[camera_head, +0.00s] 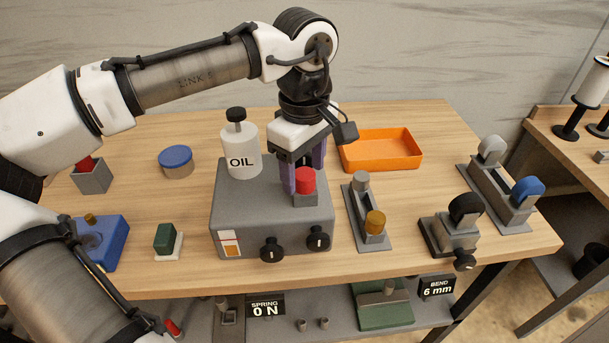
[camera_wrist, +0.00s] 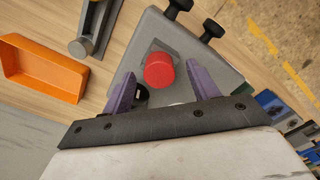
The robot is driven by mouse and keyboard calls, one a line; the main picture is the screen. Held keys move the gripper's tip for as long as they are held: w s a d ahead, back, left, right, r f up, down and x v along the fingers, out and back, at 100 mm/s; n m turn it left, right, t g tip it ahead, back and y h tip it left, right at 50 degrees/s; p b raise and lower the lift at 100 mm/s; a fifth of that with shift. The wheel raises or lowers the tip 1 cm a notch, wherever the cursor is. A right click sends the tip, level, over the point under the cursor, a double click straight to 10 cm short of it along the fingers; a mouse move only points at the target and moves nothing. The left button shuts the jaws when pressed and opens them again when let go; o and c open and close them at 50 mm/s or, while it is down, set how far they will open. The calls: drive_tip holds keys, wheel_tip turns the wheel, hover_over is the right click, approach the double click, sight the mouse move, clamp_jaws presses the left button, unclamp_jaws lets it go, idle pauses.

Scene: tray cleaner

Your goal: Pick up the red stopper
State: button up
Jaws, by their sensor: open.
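The red stopper (camera_head: 305,181) sits upright on a small grey block on top of the grey machine box (camera_head: 240,222). In the wrist view the red stopper (camera_wrist: 159,70) shows just beyond the fingertips, roughly centred between them. My gripper (camera_head: 300,180) is open, with its purple fingers pointing down behind the stopper in the head view. In the wrist view my gripper (camera_wrist: 164,85) has its two fingers spread, with nothing held between them. Whether a finger touches the stopper cannot be told.
A white OIL bottle (camera_head: 240,150) stands on the box, left of my gripper. An orange tray (camera_head: 384,152) lies behind to the right. A grey fixture with an amber knob (camera_head: 375,222) stands right of the box. Two black knobs (camera_head: 271,250) project from the box front.

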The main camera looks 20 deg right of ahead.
drive_tip(key=shift+f, duration=0.8)
drive_tip(key=c, duration=1.1)
